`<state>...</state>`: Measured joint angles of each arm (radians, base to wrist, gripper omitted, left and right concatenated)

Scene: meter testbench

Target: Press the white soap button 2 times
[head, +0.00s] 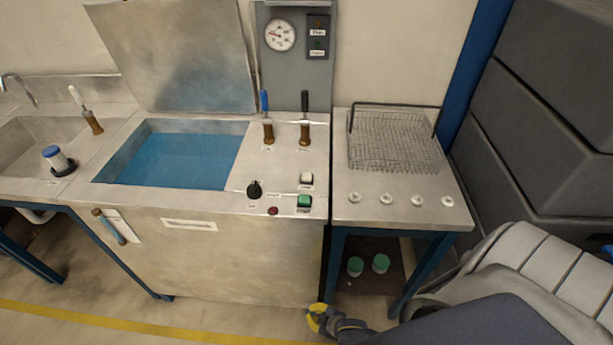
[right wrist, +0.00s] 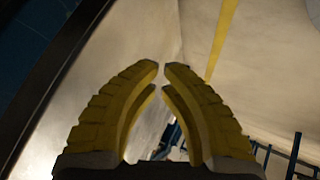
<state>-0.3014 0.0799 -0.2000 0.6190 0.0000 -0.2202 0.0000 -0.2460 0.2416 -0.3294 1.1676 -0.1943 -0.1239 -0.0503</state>
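The white soap button (head: 306,179) sits on the right part of the steel washer top (head: 230,200), behind the green button (head: 304,201). Its label is too small to read. My right gripper (head: 318,318) has yellow fingers and is low in front of the washer, near the floor, well below and apart from the white button. In the right wrist view its fingertips (right wrist: 162,66) nearly meet, with nothing between them. The white button is not seen in the right wrist view. My left gripper is not in view.
A black knob (head: 254,189) and a red button (head: 273,211) are near the white button. Two levers (head: 305,120) stand behind it. A blue-filled basin (head: 180,160) is to the left. A wire basket (head: 393,142) stands on the right table.

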